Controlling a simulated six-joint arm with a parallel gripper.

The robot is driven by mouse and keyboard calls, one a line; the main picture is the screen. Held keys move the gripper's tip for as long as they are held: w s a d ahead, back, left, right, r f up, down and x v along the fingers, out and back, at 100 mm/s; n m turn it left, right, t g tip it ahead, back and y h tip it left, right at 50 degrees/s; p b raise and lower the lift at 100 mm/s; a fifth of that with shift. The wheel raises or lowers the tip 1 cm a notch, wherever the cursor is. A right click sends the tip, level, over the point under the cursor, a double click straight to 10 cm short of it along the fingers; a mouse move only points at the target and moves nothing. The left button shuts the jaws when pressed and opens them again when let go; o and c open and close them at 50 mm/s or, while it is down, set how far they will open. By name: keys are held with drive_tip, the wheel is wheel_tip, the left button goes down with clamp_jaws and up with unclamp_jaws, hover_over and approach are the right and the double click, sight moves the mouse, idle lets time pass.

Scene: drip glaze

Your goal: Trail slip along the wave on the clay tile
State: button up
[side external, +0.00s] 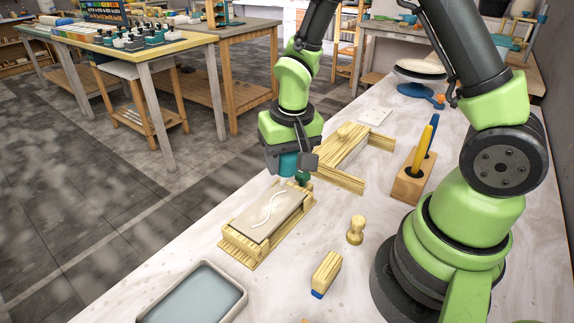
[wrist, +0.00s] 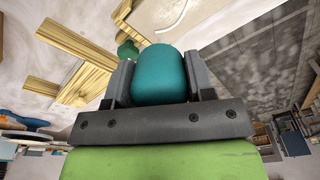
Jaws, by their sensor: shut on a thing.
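The clay tile (side external: 264,214) is a grey-beige slab lying in a light wooden frame (side external: 250,243) on the table. A pale wavy line (side external: 266,208) runs along its top. My gripper (side external: 289,165) is shut on a teal bulb (side external: 288,166), held nozzle-down above the far end of the tile. In the wrist view the bulb (wrist: 160,75) sits between both fingers, and part of the tile (wrist: 165,14) with a pale curve shows beyond it. The bulb hides its own tip in the wrist view. I cannot tell whether the tip touches the clay.
A wooden rack (side external: 345,155) stands just behind the tile, with a small green thing (side external: 303,178) near it. A grey tray (side external: 195,296) lies in front.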

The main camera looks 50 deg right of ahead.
drive_tip(key=shift+r, duration=2.05)
